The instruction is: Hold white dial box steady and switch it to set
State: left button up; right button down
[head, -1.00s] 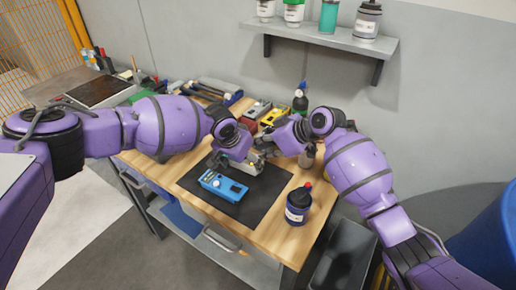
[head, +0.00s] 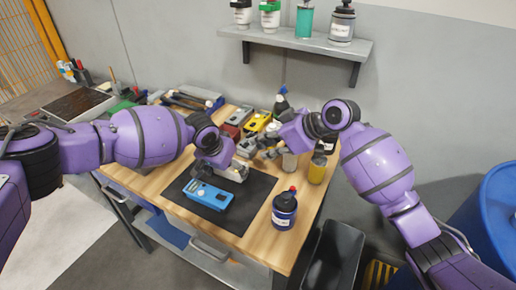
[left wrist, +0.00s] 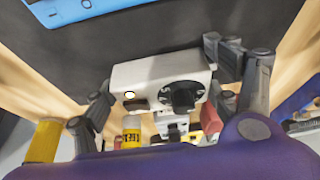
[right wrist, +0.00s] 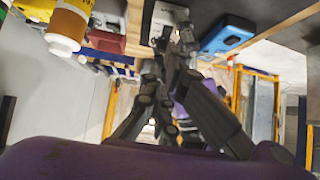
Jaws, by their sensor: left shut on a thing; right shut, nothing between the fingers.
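The white dial box (head: 241,166) stands at the back of the dark mat. In the head view my left gripper (head: 228,164) partly hides the box. My right gripper (head: 266,149) is shut and empty, up and to the right of the box. In the right wrist view its closed fingertips (right wrist: 178,42) appear near the box (right wrist: 168,18).
A blue device (head: 208,195) lies on the dark mat (head: 252,208) in front. A dark blue bottle (head: 284,210) stands at the right front. A yellow container (head: 317,170), a yellow box (head: 257,122) and a red-grey box (head: 238,116) stand behind. The mat's front right is clear.

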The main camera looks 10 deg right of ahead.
jog(key=shift+w+a+r, duration=0.15)
jog(key=shift+a, duration=0.05)
jog(key=x, duration=0.9)
jog(key=shift+w+a, duration=0.25)
jog(key=shift+a, duration=0.15)
jog(key=shift+f, duration=0.2)
